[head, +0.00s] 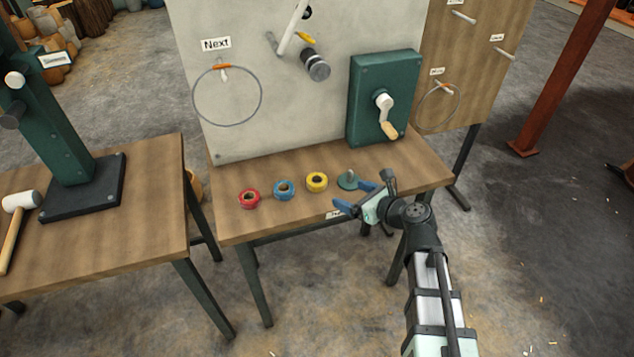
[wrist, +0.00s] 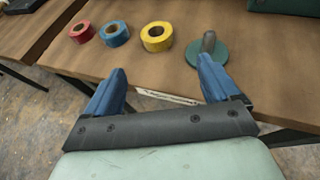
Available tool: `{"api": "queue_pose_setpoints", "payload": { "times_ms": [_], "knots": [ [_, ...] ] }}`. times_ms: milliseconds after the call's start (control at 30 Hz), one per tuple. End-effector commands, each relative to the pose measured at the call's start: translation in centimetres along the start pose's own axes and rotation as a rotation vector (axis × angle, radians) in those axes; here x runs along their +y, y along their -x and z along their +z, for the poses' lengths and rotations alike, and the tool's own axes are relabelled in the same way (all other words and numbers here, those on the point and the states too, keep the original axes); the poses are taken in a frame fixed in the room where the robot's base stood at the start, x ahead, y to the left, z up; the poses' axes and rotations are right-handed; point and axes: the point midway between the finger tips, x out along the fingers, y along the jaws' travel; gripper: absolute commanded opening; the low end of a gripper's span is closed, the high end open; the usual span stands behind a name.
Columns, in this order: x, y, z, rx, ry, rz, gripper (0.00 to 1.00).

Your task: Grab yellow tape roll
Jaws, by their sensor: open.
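The yellow tape roll (head: 317,181) lies flat on the wooden table (head: 300,215), to the right of a blue roll (head: 284,190) and a red roll (head: 249,198). The yellow roll also shows in the wrist view (wrist: 157,37), beyond my fingertips and between their lines. My gripper (head: 352,197) has blue fingers and is near the table's front edge, to the right of the yellow roll. In the wrist view my gripper (wrist: 160,75) is open, with nothing between its fingers.
A green disc with an upright knob (head: 347,181) stands right of the yellow roll, close to my gripper. Behind are a pale board (head: 290,110) and a green box with a crank (head: 370,75). A second table (head: 130,235) with a mallet (head: 14,215) stands left.

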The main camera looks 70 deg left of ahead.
Motion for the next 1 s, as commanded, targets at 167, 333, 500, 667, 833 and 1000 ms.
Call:
{"api": "queue_pose_setpoints", "payload": {
  "times_ms": [167, 333, 500, 667, 833, 1000],
  "knots": [
    [-0.1, -3.4, 0.1, 0.001, 0.002, 0.003, 0.89],
    [-0.1, -6.0, 0.0, 0.001, 0.002, 0.002, 0.89],
    [0.0, -7.4, 0.1, 0.001, 0.003, 0.002, 0.89],
    [0.1, -7.8, 0.1, 0.0, 0.004, 0.001, 0.89],
    [0.2, -9.0, 0.3, 0.001, 0.004, 0.002, 0.89],
    [0.4, -11.3, 0.7, 0.001, 0.004, 0.003, 0.89]
  ]
}}
